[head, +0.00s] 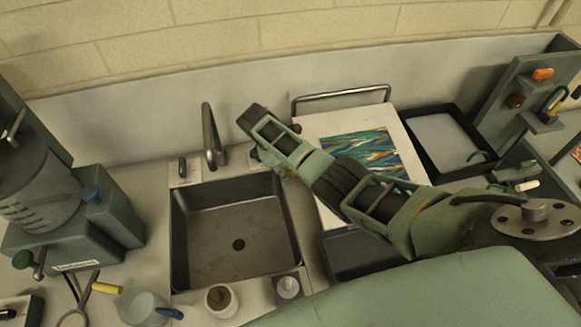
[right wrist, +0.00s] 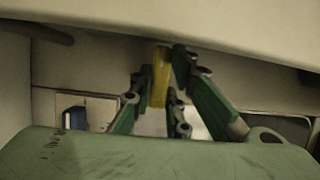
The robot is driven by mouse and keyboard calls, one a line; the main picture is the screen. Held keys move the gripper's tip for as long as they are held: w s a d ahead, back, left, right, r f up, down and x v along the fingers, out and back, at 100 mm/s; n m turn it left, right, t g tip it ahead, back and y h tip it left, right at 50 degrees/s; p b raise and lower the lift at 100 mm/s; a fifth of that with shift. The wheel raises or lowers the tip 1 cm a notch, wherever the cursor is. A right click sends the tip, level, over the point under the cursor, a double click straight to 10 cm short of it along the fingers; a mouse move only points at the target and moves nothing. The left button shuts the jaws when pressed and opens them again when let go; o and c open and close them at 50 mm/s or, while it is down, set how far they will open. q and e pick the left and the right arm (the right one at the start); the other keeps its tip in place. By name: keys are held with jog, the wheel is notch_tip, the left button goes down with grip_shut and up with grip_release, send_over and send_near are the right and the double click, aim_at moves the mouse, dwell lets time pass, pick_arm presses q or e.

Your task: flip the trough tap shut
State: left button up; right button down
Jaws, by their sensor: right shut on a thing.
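My right gripper (right wrist: 165,70) is shut on a narrow yellow upright piece (right wrist: 160,80) in the right wrist view. It looks like a tap lever, but its base is hidden by the fingers. In the head view my right arm reaches across the counter to the back right corner of the dark trough. The wrist there hides the fingertips and most of what they hold. A grey curved spout (head: 211,135) stands behind the dark trough (head: 178,235), which has a drain hole and looks empty. My left gripper is not in view.
A white board (head: 318,122) with a marbled sheet (head: 362,150) lies right of the trough, partly under my arm. A dark tray (head: 415,125) is beyond it. A grey machine (head: 115,215) stands left. A brown-filled cup (head: 221,300) sits at the front edge.

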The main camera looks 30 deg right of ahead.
jog(key=c, duration=1.7)
grip_release()
jog(key=v, duration=1.2)
